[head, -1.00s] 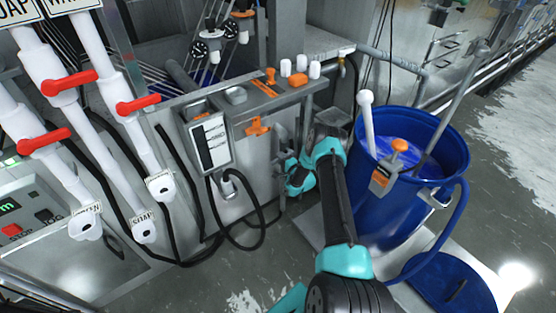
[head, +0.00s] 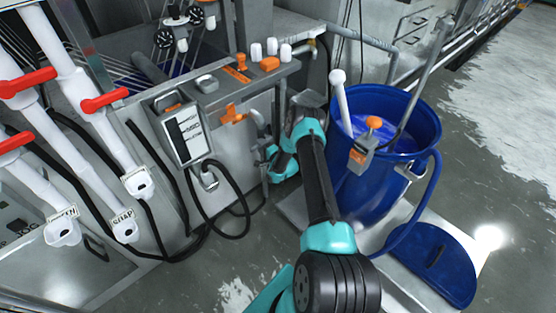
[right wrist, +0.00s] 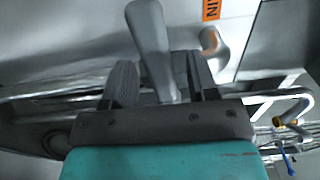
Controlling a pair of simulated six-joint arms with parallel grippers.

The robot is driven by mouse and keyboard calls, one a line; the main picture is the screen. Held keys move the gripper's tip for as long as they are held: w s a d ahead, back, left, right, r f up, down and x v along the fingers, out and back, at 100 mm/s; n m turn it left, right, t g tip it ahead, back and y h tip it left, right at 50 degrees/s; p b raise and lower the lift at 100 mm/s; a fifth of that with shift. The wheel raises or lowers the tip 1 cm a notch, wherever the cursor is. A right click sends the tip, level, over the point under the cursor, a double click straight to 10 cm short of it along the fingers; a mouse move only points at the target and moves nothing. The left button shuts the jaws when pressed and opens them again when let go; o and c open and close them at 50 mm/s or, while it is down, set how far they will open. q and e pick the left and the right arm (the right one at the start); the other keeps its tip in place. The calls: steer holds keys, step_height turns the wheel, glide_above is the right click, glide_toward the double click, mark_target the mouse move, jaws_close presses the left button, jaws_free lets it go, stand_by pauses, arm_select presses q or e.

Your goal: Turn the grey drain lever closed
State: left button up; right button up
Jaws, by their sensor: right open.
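The grey drain lever (right wrist: 151,45) shows large in the right wrist view, slanting down between the two fingers of my right gripper (right wrist: 163,85). The fingers are apart, with a gap visible on the lever's right side; contact on the left is hard to tell. In the head view my right gripper (head: 268,153) is small and partly hidden by its own wrist, low against the machine's metal side. The lever cannot be made out clearly there. My left gripper is not in view.
An orange label (right wrist: 211,9) is beside the lever. A control box (head: 185,135) with a looping black cable is to the left. A blue barrel (head: 385,180) stands close on the right.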

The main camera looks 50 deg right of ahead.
steer(key=s+a, duration=0.1)
steer(key=s, duration=1.4)
steer(key=shift+s+a, duration=0.3)
steer(key=shift+s, duration=0.05)
steer(key=w+a+n+g+y, duration=0.15)
steer(key=a+n+g, duration=0.25)
steer(key=a, duration=0.7)
steer(key=w+a+n+g+y, duration=0.1)
steer(key=a+n+g+y, duration=0.3)
steer(key=a, duration=0.7)
steer(key=s+a+r+n+g, duration=0.3)
steer(key=s+a+n+g, duration=0.1)
steer(key=s+a, duration=0.3)
steer(key=s+a+r+n+g, duration=0.2)
steer(key=s+a+n+g, duration=0.3)
steer(key=s+a, duration=0.3)
steer(key=shift+a+r+n, duration=0.3)
steer(key=shift+a+r, duration=0.1)
steer(key=shift+a, duration=0.3)
